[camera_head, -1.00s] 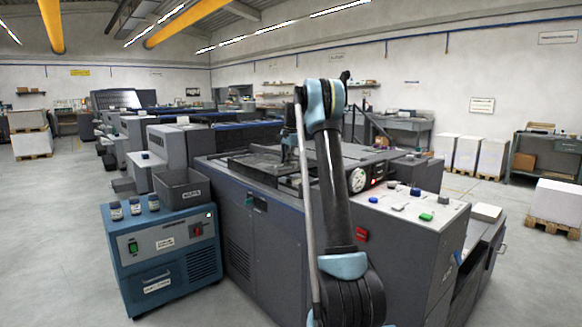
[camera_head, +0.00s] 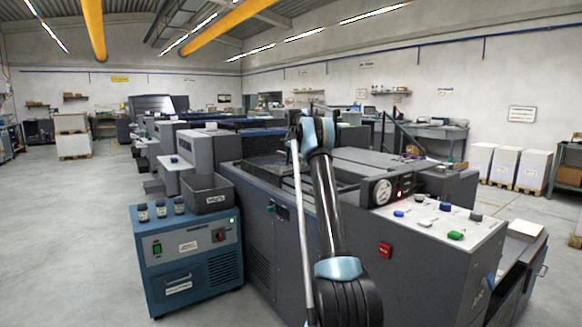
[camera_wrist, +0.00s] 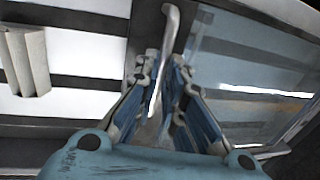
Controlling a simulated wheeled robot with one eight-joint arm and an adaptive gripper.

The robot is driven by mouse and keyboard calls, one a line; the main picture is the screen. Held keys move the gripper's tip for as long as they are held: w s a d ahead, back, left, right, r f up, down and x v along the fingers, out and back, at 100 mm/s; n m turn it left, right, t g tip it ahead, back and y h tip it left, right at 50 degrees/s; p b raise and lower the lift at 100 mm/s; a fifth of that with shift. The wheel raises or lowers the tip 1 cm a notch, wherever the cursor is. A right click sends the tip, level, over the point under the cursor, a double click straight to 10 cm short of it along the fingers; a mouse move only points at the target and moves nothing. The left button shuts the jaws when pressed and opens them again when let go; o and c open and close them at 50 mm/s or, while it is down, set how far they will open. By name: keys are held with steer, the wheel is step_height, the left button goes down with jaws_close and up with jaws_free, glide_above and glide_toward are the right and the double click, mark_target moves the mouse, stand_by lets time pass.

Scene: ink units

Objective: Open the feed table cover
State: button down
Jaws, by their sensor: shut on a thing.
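The feed table cover (camera_wrist: 245,75) shows in the wrist view as a clear, bluish panel with a dark frame, to the right of my gripper (camera_wrist: 163,85). A slim grey curved handle (camera_wrist: 173,25) runs down between the fingers, and my gripper is shut on it. The lower end of the handle is partly hidden by the fingers. In the head view my arm reaches over the dark grey machine (camera_head: 262,225). My gripper is mostly hidden behind my arm there, so the cover's exact angle cannot be told.
A blue cabinet (camera_head: 187,250) with small jars on top stands left of the machine. A control panel (camera_head: 440,222) with coloured buttons is at the right. Open floor (camera_head: 60,230) lies at the left.

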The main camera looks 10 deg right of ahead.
steer(key=shift+d, duration=0.15)
steer(key=c, duration=1.7)
jaws_free()
steer(key=shift+s+d+r, duration=0.1)
steer(key=shift+s+r, duration=0.2)
steer(key=shift+r, duration=1.65)
steer(key=shift+s+d+r, duration=0.15)
steer(key=shift+s+r, duration=0.2)
steer(key=shift+r, duration=1.6)
steer(key=shift+s+d+r, duration=0.1)
steer(key=shift+s+r, duration=0.2)
steer(key=shift+r, duration=1.65)
